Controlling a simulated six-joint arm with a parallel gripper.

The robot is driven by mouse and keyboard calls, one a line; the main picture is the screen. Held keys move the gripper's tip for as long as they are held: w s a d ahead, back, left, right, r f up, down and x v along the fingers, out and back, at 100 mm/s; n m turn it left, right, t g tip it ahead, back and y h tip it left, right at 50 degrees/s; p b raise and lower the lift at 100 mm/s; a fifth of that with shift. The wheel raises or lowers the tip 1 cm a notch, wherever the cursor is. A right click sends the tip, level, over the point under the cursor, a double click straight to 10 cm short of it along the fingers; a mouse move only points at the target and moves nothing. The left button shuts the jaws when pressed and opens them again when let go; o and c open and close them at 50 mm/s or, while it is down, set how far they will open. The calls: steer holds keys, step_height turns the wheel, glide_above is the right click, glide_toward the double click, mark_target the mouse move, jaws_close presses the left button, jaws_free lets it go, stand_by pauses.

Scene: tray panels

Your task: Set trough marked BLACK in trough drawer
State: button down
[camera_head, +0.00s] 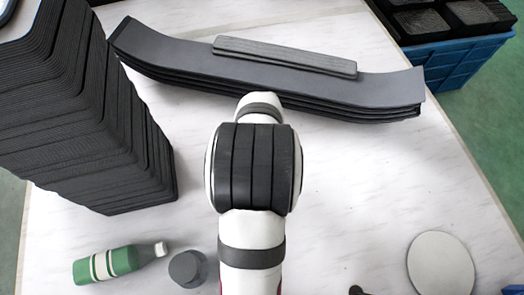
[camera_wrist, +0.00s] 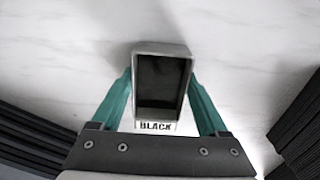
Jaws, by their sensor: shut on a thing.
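The trough marked BLACK (camera_wrist: 161,47) is a small grey open box with a dark inside. Its label, black letters on a pale strip, faces my wrist in the wrist view. My gripper (camera_wrist: 160,82) has its two teal fingers shut on the trough's left and right sides. A pale, marbled table surface shows behind the trough; I cannot tell how far above it the trough is. In the head view my arm hides the gripper and the trough. I cannot make out a trough drawer in either view.
A tall stack of dark panels (camera_head: 85,110) stands at left. Curved grey panels (camera_head: 185,62) bearing a ribbed bar (camera_head: 285,55) lie at the back. A blue crate (camera_head: 455,68) is at top right. A green bottle (camera_head: 108,264), grey jar (camera_head: 187,268) and white disc (camera_head: 441,266) are in front.

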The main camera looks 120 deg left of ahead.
steer(key=r, duration=0.4)
steer(key=shift+w+r, duration=0.3)
steer(key=shift+w, duration=0.1)
steer(key=w+r, duration=0.6)
steer(key=w, duration=0.5)
steer(key=shift+d+r, duration=0.2)
steer(key=shift+d, duration=0.1)
steer(key=shift+s, duration=0.1)
steer(key=s+f, duration=0.2)
steer(key=s, duration=0.2)
steer(key=s+f, duration=0.2)
steer(key=s, duration=0.1)
steer(key=s+f, duration=0.3)
steer(key=s, duration=0.1)
steer(key=shift+s+a, duration=0.25)
steer(key=shift+s, duration=0.05)
step_height(320, 180, down, 4)
steer(key=shift+r, duration=0.15)
step_height(320, 180, up, 4)
steer(key=shift+d+f, duration=0.1)
steer(key=shift+f, duration=0.15)
steer(key=shift+d+r, duration=0.15)
steer(key=shift+r, duration=0.4)
